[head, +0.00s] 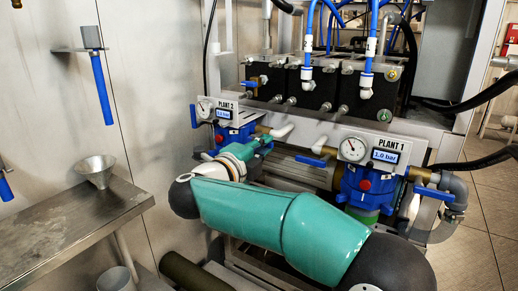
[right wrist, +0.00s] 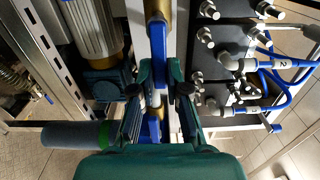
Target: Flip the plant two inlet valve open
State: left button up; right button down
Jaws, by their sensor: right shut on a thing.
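The plant two unit is a blue body (head: 228,133) with a "PLANT 2" display (head: 226,113) and a round gauge (head: 204,108). An upright blue lever (head: 193,116) stands at its left side. My right gripper (head: 263,143) is at the right side of this unit, partly hidden behind my teal arm. In the right wrist view its two fingers (right wrist: 167,82) are shut on a blue valve lever (right wrist: 155,128), which lies lengthwise between them beside a brass pipe (right wrist: 155,22). Which lever is the inlet cannot be read from labels. My left gripper is not in view.
The plant one unit (head: 364,185), with gauge, display and blue levers, stands close on the right. Black blocks (head: 340,93) with blue hoses are behind. A steel bench (head: 65,235) with a funnel (head: 95,168) is at the left.

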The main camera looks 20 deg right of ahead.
jog(key=shift+d+f, duration=0.2)
jog(key=c, duration=1.4)
grip_release()
jog(key=shift+c, duration=0.2)
jog(key=shift+a, duration=0.1)
jog(key=v, duration=1.2)
